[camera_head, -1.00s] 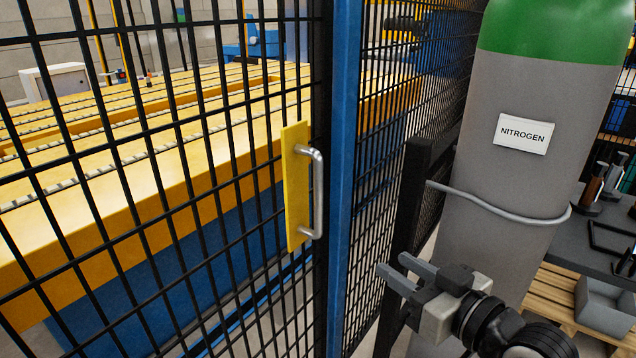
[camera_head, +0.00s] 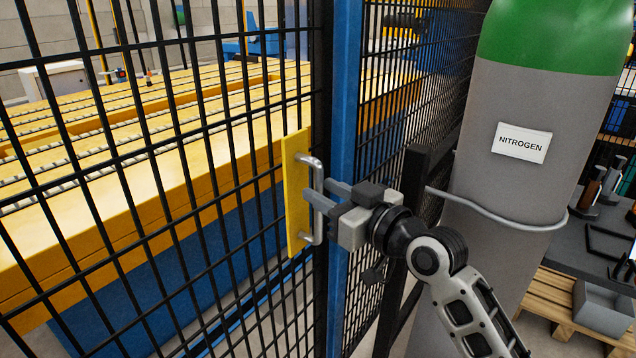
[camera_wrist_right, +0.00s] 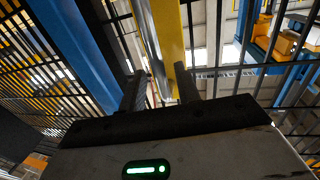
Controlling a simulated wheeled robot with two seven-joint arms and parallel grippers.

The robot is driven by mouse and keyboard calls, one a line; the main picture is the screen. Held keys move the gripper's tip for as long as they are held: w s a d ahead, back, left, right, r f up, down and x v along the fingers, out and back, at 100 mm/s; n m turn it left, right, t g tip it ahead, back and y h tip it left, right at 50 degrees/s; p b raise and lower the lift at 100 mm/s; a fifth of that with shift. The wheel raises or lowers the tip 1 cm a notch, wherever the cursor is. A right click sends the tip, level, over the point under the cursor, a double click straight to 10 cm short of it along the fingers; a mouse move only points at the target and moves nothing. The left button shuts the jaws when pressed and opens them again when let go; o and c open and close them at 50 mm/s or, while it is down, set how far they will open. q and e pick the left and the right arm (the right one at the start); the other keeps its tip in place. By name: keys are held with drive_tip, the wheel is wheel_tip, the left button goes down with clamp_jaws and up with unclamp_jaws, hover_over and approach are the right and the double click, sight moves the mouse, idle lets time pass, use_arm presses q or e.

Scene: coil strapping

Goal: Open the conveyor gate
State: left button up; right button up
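The conveyor gate (camera_head: 225,215) is a black wire mesh panel and looks shut against the blue post (camera_head: 345,150). A yellow plate (camera_head: 293,190) on it carries an upright silver D-shaped handle (camera_head: 317,228). My right gripper (camera_head: 322,195) is at the middle of the handle, its two fingers reaching to either side of the bar. In the right wrist view the fingers (camera_wrist_right: 160,90) stand apart, with the handle bar (camera_wrist_right: 148,40) and the yellow plate (camera_wrist_right: 168,40) between and beyond them. I cannot tell whether a finger touches the bar. My left gripper is not in view.
A grey nitrogen cylinder (camera_head: 500,200) with a green top stands to the right, held by a curved bar (camera_head: 490,215) beside a black post (camera_head: 410,210). The yellow roller conveyor (camera_head: 140,180) lies behind the mesh. A wooden pallet (camera_head: 555,300) is at lower right.

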drive_tip(key=shift+x, duration=1.15)
clamp_jaws()
drive_tip(key=shift+d, duration=0.15)
